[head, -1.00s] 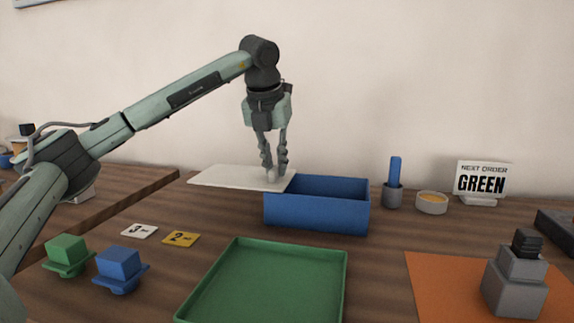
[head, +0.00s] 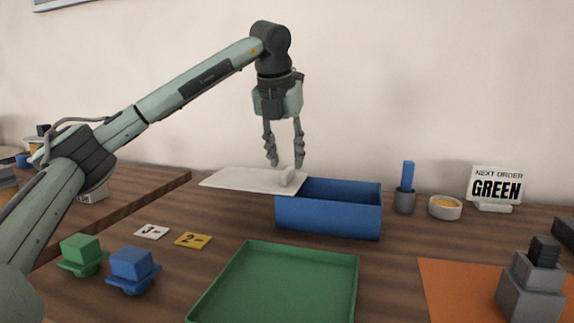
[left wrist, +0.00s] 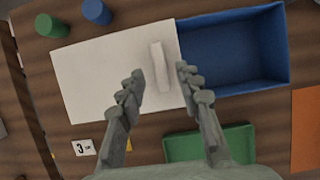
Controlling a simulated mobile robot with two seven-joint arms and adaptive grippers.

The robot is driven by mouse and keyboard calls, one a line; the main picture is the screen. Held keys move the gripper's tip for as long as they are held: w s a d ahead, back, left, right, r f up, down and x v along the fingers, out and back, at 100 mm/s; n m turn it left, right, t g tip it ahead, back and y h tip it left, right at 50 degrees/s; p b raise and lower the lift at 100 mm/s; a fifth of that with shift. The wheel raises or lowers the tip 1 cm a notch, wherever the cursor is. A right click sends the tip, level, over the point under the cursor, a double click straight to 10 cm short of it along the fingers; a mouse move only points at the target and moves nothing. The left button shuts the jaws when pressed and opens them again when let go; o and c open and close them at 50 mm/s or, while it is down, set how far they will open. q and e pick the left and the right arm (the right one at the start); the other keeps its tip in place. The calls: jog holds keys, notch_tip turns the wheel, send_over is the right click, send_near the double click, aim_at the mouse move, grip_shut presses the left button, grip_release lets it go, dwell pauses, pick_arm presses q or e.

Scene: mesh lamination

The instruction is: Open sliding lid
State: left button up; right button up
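The white sliding lid (head: 240,181) reaches out to the left from the blue box (head: 328,214), whose open inside shows over most of its length. The lid's white handle (head: 287,176) stands near its right end. In the left wrist view the lid (left wrist: 105,75) lies left of the blue box's open part (left wrist: 230,50), with the handle (left wrist: 160,67) upright in the picture. My left gripper (head: 287,164) is open and empty just above the handle; in the left wrist view its fingers (left wrist: 160,72) are spread to either side of it. My right gripper is not in view.
A green tray (head: 283,312) lies in front of the box. Green (head: 82,254) and blue (head: 132,270) blocks stand at the left, near number cards (head: 193,240).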

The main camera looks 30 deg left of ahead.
pick_arm(q)
jog(key=v, duration=0.9)
jog(key=shift+s, duration=0.1)
